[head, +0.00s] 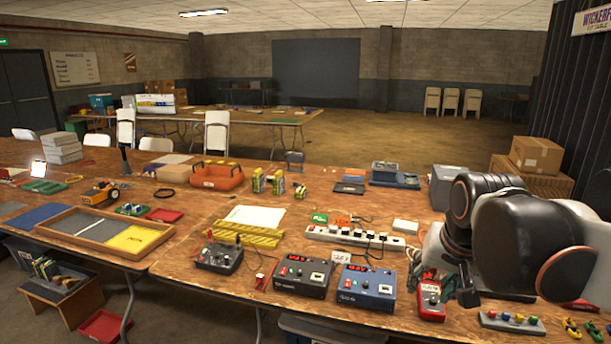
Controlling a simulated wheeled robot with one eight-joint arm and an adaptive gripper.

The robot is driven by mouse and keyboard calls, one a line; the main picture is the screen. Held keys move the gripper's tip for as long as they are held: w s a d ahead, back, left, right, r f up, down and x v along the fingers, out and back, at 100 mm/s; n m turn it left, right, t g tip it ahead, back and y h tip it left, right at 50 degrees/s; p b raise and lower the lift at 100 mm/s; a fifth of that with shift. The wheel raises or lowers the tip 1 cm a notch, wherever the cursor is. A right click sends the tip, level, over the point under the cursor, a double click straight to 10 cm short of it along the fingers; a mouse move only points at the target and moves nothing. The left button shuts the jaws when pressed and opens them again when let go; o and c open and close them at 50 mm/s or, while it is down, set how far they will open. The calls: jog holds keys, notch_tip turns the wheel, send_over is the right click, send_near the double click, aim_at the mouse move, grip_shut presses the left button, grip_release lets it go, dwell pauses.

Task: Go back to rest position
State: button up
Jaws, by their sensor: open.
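My arm reaches in from the right edge, its black and white links over the right end of the wooden workbench (200,275). My gripper (466,290) shows only in part below the arm, a dark fingertip low over the bench. It is open, and I see nothing held in it. The rest of it is hidden by the arm. A red handheld meter (432,300) is just left of the fingertip; I cannot tell whether they touch. Two chargers, a dark one (302,275) and a blue one (367,287), stand further left.
A white power strip (355,237) with plugs lies behind the chargers. A grey box (445,187) stands behind the arm. Cardboard boxes (536,155) are stacked beyond the bench.

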jog(key=s+a+f+n+t, duration=0.1)
jog(key=s+f+n, duration=0.1)
jog(key=s, duration=0.4)
jog(key=s+a+f+n+t, duration=0.1)
jog(key=s+a+f+n, duration=0.1)
jog(key=s+f, duration=0.2)
jog(key=s, duration=0.3)
jog(key=shift+a, duration=0.3)
